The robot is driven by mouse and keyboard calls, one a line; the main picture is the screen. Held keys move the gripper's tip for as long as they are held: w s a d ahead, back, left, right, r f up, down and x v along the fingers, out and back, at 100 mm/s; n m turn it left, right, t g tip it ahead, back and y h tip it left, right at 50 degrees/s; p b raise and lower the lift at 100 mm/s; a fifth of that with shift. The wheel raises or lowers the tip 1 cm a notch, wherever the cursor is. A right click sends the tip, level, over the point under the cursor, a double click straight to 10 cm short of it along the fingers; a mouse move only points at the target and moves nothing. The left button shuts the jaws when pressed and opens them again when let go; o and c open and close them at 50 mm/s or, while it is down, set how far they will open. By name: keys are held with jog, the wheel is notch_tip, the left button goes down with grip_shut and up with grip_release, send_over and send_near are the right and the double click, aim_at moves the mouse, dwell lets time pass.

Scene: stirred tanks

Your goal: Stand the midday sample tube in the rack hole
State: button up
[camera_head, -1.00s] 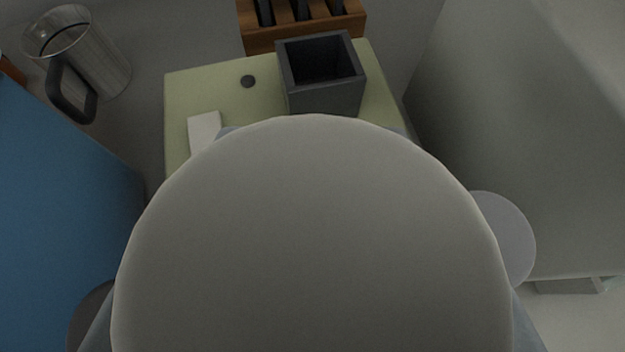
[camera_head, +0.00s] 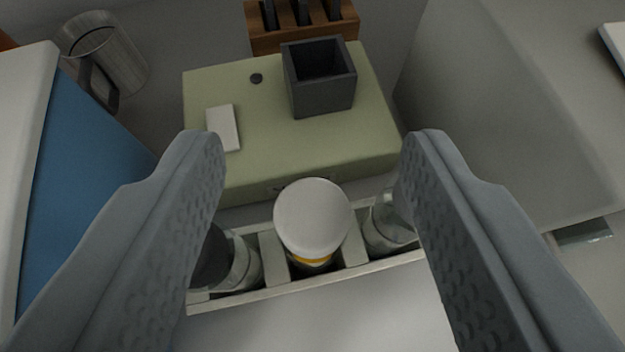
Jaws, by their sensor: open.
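My gripper (camera_head: 313,165) is open, its two grey textured fingers wide apart at left and right. Between and beyond them stands a tube with a round pale cap (camera_head: 313,216) and a yellow band below it. It sits upright in the middle compartment of a pale rack (camera_head: 300,290). Neither finger touches this tube. A clear tube with a dark cap (camera_head: 210,258) stands in the left compartment, partly behind the left finger. Another clear tube (camera_head: 385,228) stands in the right compartment, partly behind the right finger. I cannot tell which tube is the midday sample.
Behind the rack is a green box-shaped unit (camera_head: 290,150) with a dark square well (camera_head: 320,80) and a white bar (camera_head: 223,128). A wooden block (camera_head: 302,25) stands behind. A metal jug (camera_head: 105,58) and a blue box (camera_head: 85,175) are left; a large grey block (camera_head: 500,120) is right.

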jog(key=v, duration=0.9)
jog(key=s+r+t, duration=0.1)
jog(key=s+t, duration=0.1)
jog(key=s, duration=1.1)
jog(key=s+a+r+m+t+h, duration=0.1)
jog(key=s+r+t, duration=0.1)
jog(key=s, duration=1.2)
jog(key=shift+s+t, duration=0.15)
jog(key=shift+t, duration=0.45)
jog(key=shift+r, duration=0.15)
